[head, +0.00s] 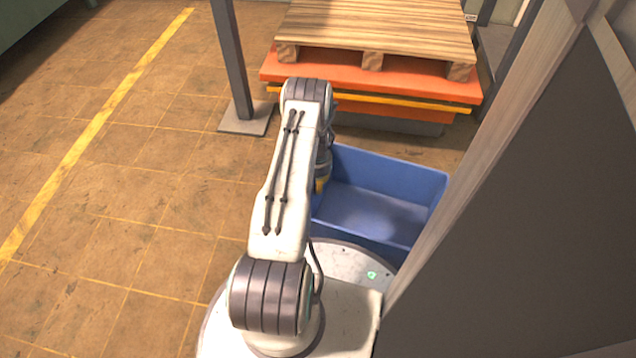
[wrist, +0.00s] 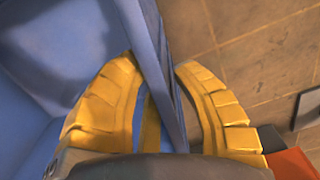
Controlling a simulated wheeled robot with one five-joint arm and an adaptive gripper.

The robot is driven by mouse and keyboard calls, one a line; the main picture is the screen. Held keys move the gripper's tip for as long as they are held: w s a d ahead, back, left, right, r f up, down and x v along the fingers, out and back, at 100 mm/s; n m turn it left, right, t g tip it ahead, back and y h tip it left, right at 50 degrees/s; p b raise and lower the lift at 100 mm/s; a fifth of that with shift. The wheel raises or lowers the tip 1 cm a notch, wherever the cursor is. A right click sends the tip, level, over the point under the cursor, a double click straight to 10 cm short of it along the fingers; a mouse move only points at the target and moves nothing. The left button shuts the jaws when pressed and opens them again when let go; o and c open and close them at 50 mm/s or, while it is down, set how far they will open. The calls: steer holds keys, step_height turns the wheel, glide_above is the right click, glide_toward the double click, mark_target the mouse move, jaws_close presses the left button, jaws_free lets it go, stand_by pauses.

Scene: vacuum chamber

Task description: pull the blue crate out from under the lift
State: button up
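The blue crate (head: 385,172) is an open, empty-looking box on the floor between the lift and my base. Its far wall shows in front of the lift, and no part visibly lies beneath the platform. The lift (head: 365,88) has an orange platform with a yellow bar. My gripper (head: 321,184) is at the crate's left wall, partly hidden by my arm in the head view. In the wrist view, the yellow fingers of my gripper (wrist: 155,65) are on both sides of the crate's wall (wrist: 150,35), with the tips against it.
A wooden pallet (head: 375,25) lies on the lift. A grey post (head: 234,60) with a square foot stands left of the lift. A large dark panel (head: 520,200) with a pale edge fills the right side. The tiled floor at left is clear, with a yellow line (head: 95,130).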

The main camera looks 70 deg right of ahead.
steer(key=shift+o, duration=1.1)
steer(key=shift+r, duration=0.1)
step_height(320, 180, up, 12)
stand_by(0.4)
